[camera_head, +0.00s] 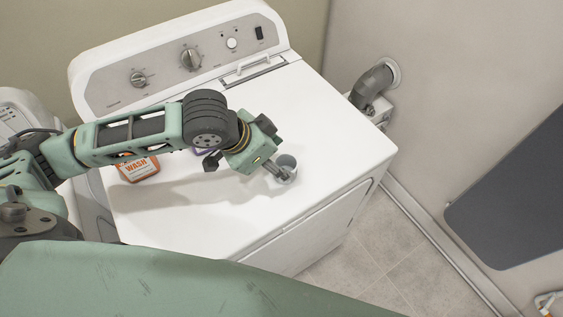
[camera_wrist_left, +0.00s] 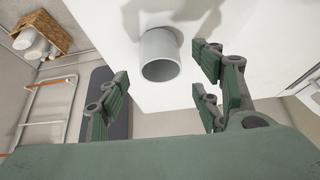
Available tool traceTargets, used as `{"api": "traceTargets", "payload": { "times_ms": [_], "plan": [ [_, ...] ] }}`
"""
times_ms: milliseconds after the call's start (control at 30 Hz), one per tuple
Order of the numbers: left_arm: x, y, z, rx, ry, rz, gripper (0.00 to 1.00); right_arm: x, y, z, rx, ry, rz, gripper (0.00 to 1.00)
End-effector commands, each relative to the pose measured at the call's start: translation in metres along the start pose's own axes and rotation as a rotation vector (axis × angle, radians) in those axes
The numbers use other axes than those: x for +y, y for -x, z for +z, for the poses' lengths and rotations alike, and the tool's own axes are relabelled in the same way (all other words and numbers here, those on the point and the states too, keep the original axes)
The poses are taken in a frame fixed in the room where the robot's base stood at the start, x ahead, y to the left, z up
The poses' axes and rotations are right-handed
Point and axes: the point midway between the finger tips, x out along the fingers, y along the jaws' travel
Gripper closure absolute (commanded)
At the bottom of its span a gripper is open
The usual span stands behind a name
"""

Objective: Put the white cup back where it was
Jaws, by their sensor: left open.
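The white cup (camera_head: 288,163) stands on the white top of the machine (camera_head: 330,130), towards its right side. In the left wrist view the cup (camera_wrist_left: 160,48) shows its round opening and grey-looking inside. My left gripper (camera_head: 276,172) is at the cup in the head view, with its fingers partly overlapping it. In the left wrist view the left gripper (camera_wrist_left: 160,95) is open, with its fingers spread to either side of the cup's line and clear gaps between. Whether any finger touches the cup cannot be told. My right gripper is not in view.
An orange-labelled WASH bottle (camera_head: 139,169) stands at the left of the machine top, partly behind my left arm. A control panel (camera_head: 190,60) with knobs rises at the back. A pipe fitting (camera_head: 373,85) is on the right wall. The front right of the top is clear.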

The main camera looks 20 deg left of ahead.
Motion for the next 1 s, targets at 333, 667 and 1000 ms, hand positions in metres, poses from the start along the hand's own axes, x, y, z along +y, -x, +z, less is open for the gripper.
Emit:
{"api": "traceTargets", "payload": {
  "times_ms": [333,667,1000],
  "plan": [
    [-0.001,0.068,0.000,0.001,-0.001,-0.004,0.41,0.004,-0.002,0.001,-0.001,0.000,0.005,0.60],
    [0.000,0.082,0.000,-0.001,-0.001,0.000,0.41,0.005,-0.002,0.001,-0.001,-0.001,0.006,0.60],
    [0.000,0.082,0.000,0.000,0.000,0.000,0.41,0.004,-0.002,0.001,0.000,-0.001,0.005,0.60]
  ]
}}
